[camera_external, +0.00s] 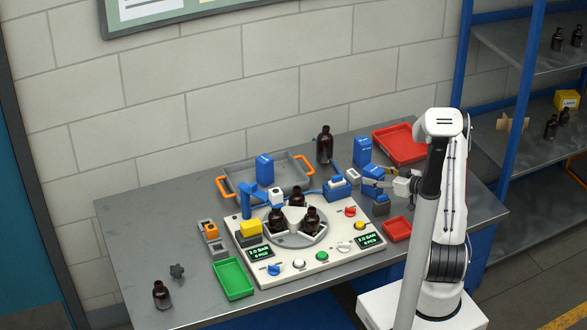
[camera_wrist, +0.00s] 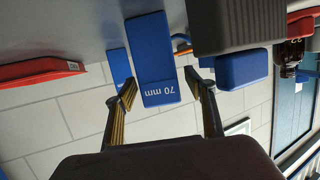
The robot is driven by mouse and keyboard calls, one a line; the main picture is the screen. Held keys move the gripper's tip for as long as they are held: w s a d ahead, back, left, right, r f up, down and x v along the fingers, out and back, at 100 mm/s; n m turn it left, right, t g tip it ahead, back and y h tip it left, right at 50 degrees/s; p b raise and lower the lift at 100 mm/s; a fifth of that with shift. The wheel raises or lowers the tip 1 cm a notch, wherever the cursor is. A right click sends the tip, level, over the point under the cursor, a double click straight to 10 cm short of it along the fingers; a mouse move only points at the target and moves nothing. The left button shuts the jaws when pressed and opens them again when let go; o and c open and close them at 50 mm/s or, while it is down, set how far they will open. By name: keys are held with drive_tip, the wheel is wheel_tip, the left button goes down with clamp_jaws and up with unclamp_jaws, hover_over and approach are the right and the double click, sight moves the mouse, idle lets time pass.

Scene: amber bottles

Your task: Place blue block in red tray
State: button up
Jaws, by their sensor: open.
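A blue block marked 70 mm (camera_wrist: 160,50) stands ahead of my gripper (camera_wrist: 162,85) in the wrist view, framed between the two fingertips. My gripper is open, and I cannot tell whether the block is between the fingers or just beyond them. In the external view my gripper (camera_external: 376,183) is low over the right side of the table, beside upright blue pieces, one of them a tall blue block (camera_external: 362,150). The large red tray (camera_external: 421,158) lies at the table's back right and looks empty; a red tray edge (camera_wrist: 40,72) shows at the left in the wrist view.
A smaller red tray (camera_external: 397,229) lies at the front right. Left of my gripper stands a white fixture (camera_external: 300,262) with dark bottles and knobs. A grey tray (camera_external: 290,170) with a blue block (camera_external: 264,170) and a dark bottle (camera_external: 324,146) are behind it.

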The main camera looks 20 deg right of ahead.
drive_tip(key=shift+x, duration=0.75)
drive_tip(key=c, duration=1.5)
drive_tip(key=shift+r, duration=0.1)
drive_tip(key=shift+c, duration=0.2)
drive_tip(key=shift+r, duration=4.95)
